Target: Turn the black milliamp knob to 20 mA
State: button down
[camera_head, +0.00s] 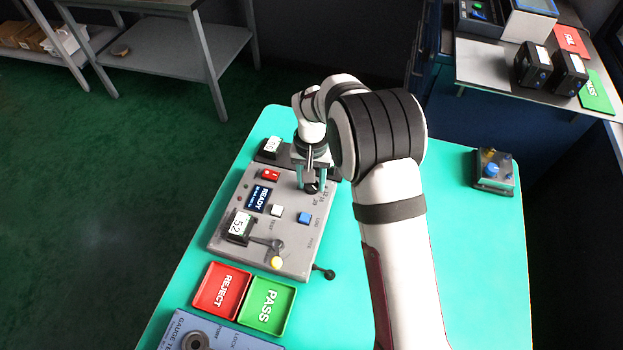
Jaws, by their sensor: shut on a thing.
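The grey control panel (228,232) lies on the green table, with a READY display (257,199) on its face. The black milliamp knob (311,188) is at the panel's upper right, beside printed scale numbers. My gripper (311,182) points down over the knob and its fingers are shut on it. The fingers hide most of the knob, so I cannot read its pointer setting.
Red REJECT (221,290) and green PASS (267,304) trays lie in front. The table's right side is mostly clear.

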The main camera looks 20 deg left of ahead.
jog(key=m, duration=0.4)
jog(key=shift+m, duration=0.7)
jog(key=shift+c, duration=2.1)
grip_release()
notch_tip(320, 180, up, 16)
